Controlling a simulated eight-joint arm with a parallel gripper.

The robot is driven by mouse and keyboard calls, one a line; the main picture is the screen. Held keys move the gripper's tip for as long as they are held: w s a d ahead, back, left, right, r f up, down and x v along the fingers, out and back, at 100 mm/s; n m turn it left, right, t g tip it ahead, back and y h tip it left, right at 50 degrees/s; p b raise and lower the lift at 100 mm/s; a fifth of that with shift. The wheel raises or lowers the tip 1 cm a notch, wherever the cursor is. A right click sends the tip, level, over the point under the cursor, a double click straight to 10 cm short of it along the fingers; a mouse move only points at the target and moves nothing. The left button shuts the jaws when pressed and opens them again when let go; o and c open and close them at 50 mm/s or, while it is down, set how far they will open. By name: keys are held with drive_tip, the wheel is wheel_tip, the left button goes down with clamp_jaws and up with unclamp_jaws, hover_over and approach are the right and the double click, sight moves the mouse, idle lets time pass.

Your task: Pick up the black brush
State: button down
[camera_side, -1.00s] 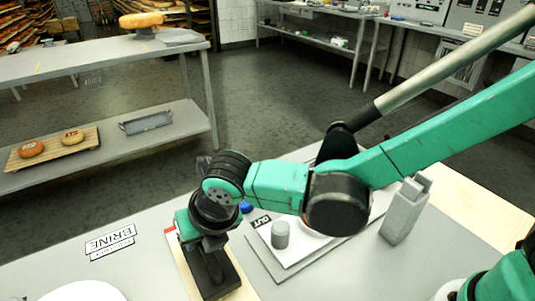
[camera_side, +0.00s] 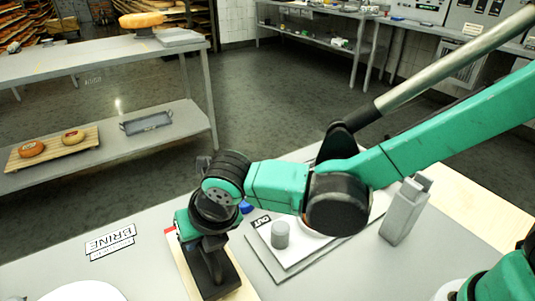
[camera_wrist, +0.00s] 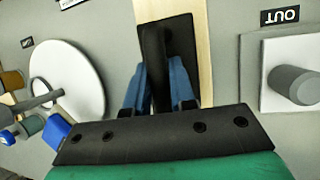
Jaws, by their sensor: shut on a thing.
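The black brush (camera_wrist: 180,40) lies on a narrow wooden board in the wrist view, with a dark raised handle along its middle. It also shows in the side view (camera_side: 222,280), below my gripper at the table's front. My gripper (camera_wrist: 163,80) has its two blue fingers on either side of the brush's handle, shut on it. The brush still appears to rest on the board. In the side view my wrist hides the handle and most of the gripper (camera_side: 211,250).
The wooden board (camera_wrist: 203,50) lies under the brush. To the right in the wrist view, a grey cylinder (camera_wrist: 295,84) stands on a white board labelled OUT. A white disc (camera_wrist: 85,70) is at left. A grey upright block (camera_side: 402,215) and a BRINE sign (camera_side: 110,240) are on the table.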

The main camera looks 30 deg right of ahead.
drive_tip(key=shift+r, duration=0.15)
wheel_tip(320, 180, up, 20)
idle(0.7)
